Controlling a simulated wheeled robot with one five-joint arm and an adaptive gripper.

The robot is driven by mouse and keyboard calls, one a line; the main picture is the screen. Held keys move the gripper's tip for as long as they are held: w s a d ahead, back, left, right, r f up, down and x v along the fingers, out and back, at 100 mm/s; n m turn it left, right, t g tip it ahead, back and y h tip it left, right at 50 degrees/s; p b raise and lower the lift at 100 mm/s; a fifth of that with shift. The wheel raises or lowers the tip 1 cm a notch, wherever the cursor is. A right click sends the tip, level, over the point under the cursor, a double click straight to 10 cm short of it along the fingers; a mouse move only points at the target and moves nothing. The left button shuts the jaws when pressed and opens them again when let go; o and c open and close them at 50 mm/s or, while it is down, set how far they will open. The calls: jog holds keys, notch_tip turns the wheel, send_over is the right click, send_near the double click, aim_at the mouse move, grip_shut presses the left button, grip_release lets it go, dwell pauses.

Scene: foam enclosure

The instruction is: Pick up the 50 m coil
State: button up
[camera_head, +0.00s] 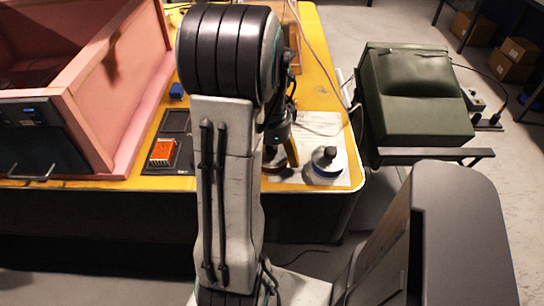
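I cannot make out any label reading 50 m, so I cannot tell for sure which thing is the coil. A round white and blue item with a dark knob on top (328,163) stands on a pale sheet near the table's front right corner. A dark round item (276,160) to its left is partly hidden by my arm, with a yellow strip (291,152) beside it. My gripper (281,132) shows only in part behind my arm, above this area. Its fingers are hidden or too dark to tell open from shut.
An open pink foam enclosure (148,108) fills the table's left side. An orange block (163,152) lies on a dark tray (178,123), with a small blue item (177,91) behind. A green padded chair (415,95) stands right of the yellow table (310,50). A cable crosses the table.

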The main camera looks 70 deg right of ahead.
jog(key=c, duration=0.8)
jog(key=shift+r, duration=0.1)
